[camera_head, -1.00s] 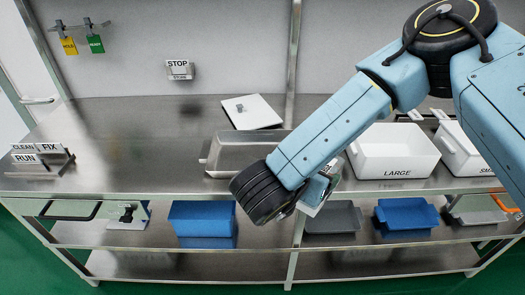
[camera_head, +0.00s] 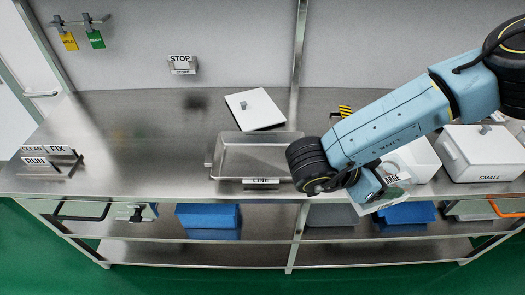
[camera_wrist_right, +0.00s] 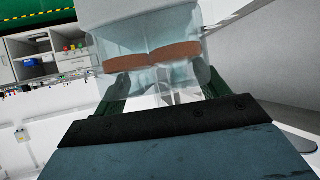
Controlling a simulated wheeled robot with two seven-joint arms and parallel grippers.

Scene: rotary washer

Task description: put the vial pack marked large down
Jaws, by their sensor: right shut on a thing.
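My right gripper (camera_head: 370,190) hangs in front of the white bin marked LARGE, mostly behind my own wrist. It is shut on the vial pack (camera_head: 388,200), a pale, see-through block low beside the bin's front. No mark on the pack is readable. The white bin (camera_head: 424,160) stands on the bench, its label partly covered. My left gripper is not in view.
A steel tray (camera_head: 262,140) with a small front label lies left of my wrist. A white bin marked SMALL (camera_head: 485,150) stands right. A white lid (camera_head: 255,108) lies behind the tray. Blue bins (camera_head: 208,218) sit on the shelf below.

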